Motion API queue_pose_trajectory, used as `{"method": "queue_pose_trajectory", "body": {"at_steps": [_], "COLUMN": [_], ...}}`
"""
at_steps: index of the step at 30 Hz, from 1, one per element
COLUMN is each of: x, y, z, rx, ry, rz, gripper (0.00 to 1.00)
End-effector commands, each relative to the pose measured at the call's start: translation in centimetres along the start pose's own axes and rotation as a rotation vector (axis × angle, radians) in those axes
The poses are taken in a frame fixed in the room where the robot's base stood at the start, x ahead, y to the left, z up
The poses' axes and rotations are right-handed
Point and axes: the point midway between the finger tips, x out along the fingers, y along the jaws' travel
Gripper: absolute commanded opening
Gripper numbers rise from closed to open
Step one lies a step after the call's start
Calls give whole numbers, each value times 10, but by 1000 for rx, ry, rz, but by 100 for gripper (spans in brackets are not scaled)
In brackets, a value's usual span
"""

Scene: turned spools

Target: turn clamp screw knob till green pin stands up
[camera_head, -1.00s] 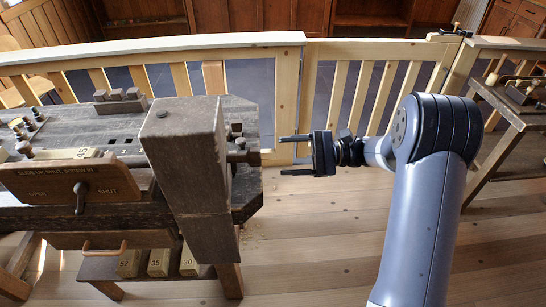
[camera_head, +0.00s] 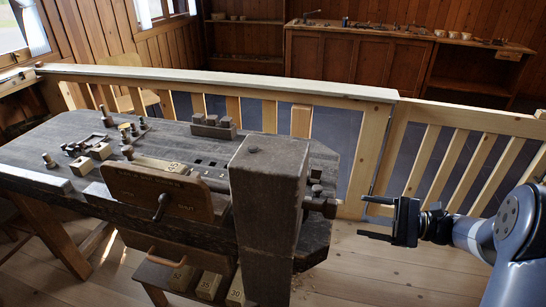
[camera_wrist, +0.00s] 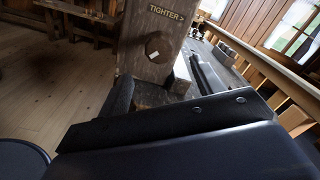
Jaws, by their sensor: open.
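The clamp screw knob (camera_head: 325,207) is a dark wooden knob on a short shaft at the right side of the thick grey post (camera_head: 268,190). In the wrist view the knob (camera_wrist: 158,47) faces me, with a pale mark on it, below the word TIGHTER and an arrow. My gripper (camera_head: 364,217) is open and empty, its two fingers pointing left at the knob, with a gap between. In the wrist view my gripper's fingers (camera_wrist: 155,92) lie below the knob, one to each side. I cannot make out a green pin in either view.
The workbench (camera_head: 75,140) carries several wooden blocks and pegs. A board with a crank handle (camera_head: 160,207) is on its front. Numbered blocks (camera_head: 207,283) sit on the shelf below. A pale wooden railing (camera_head: 300,90) runs behind. The floor right of the bench is open.

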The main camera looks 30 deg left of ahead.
Motion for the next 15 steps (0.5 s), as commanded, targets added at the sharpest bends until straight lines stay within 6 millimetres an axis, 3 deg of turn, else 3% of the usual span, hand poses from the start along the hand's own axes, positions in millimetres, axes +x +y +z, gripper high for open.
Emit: {"method": "queue_pose_trajectory", "body": {"at_steps": [8,15], "x": [0,2], "y": [1,1], "z": [-1,-3], "rx": [-73,-515], "ry": [0,0], "rz": [0,1], "gripper": [64,64]}}
